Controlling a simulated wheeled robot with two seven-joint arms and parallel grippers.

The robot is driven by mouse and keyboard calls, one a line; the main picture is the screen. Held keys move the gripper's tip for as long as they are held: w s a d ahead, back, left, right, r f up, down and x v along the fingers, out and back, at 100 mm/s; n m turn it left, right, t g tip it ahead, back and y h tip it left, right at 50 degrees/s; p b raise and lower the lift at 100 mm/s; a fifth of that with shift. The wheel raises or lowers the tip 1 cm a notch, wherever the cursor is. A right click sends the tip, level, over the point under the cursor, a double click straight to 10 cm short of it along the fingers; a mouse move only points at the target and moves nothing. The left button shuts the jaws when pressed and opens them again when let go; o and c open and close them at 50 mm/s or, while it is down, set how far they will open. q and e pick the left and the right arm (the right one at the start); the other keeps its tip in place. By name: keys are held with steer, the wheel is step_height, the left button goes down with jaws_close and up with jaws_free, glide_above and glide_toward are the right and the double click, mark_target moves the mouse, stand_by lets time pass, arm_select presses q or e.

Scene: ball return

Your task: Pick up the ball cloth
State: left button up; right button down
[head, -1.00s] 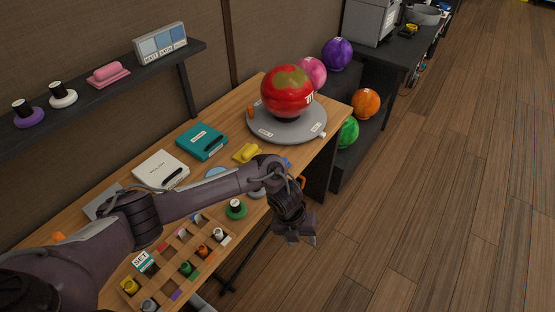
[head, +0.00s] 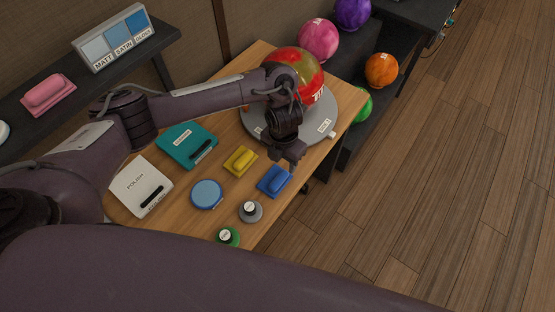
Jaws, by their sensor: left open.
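I cannot tell for sure which thing is the ball cloth. A folded-looking teal piece with a pale label (head: 187,144) and a white one marked POLISH (head: 139,186) lie on the wooden bench (head: 232,75). My left gripper (head: 291,164) is open and empty. It points down over the bench's right edge, just above and behind a blue block with a grip (head: 274,181). It is apart from the red and olive ball (head: 310,68), which rests on a grey round turntable (head: 325,128) and is partly hidden by my left arm. My right gripper is not in view.
A yellow block (head: 240,161), a light blue disc (head: 207,194) and two capped containers, grey (head: 250,211) and green (head: 228,237), stand nearby. A wall shelf (head: 120,75) holds a pink block (head: 48,93). Coloured balls sit on a dark rack behind. The floor at right is clear.

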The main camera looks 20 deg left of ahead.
mark_target(279, 179)
arm_select(q)
steer(key=shift+s+f, duration=0.15)
steer(key=shift+f, duration=0.4)
steer(key=s+f, duration=0.1)
steer(key=s+f+b, duration=0.1)
steer(key=f, duration=0.1)
steer(key=shift+w+a+f, duration=0.1)
steer(key=shift+a+f, duration=0.05)
steer(key=shift+f, duration=0.45)
steer(key=shift+w+a+f, duration=0.1)
steer(key=shift+f, duration=0.8)
steer(key=c, duration=0.5)
jaws_close()
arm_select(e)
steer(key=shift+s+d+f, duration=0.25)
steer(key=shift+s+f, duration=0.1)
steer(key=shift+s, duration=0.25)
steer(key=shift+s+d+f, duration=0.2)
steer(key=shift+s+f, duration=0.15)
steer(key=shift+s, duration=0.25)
